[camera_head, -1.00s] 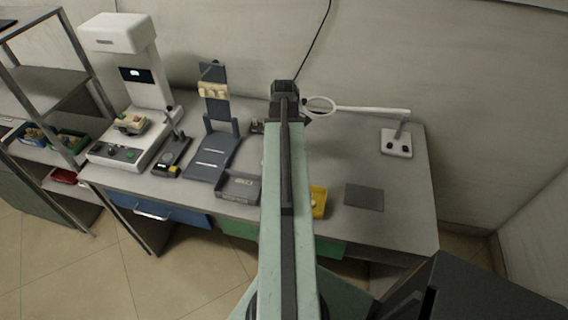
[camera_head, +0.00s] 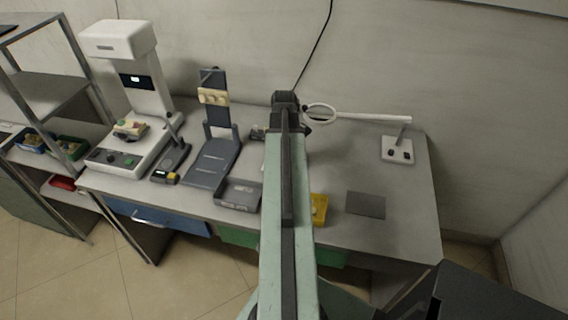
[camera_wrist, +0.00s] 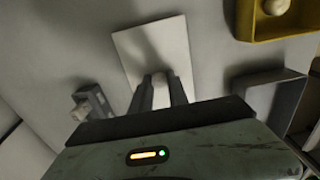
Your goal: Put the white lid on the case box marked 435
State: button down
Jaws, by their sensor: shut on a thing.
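The white lid (camera_wrist: 150,45) is a flat, pale square plate in the wrist view, with a small round knob (camera_wrist: 159,80) on it. My gripper (camera_wrist: 161,90) is shut on the knob, one finger on each side. I cannot tell whether the lid touches the bench or hangs just above it. In the head view my arm covers most of that spot, and my gripper is hidden. No marking 435 is readable. An open grey box (camera_head: 238,194) with pale lettering on its front sits left of my arm; its wall also shows in the wrist view (camera_wrist: 270,78).
A yellow tray (camera_head: 319,209) with a pale round piece stands right of my arm. A dark mat (camera_head: 365,205) lies farther right. The bench's right side is mostly clear.

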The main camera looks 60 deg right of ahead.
notch_tip(320, 180, up, 6)
jog(key=p, duration=0.5)
jog(key=shift+s+r+p, duration=0.15)
jog(key=shift+r+p, duration=0.05)
jog(key=shift+p, duration=0.1)
jog(key=shift+f, duration=0.1)
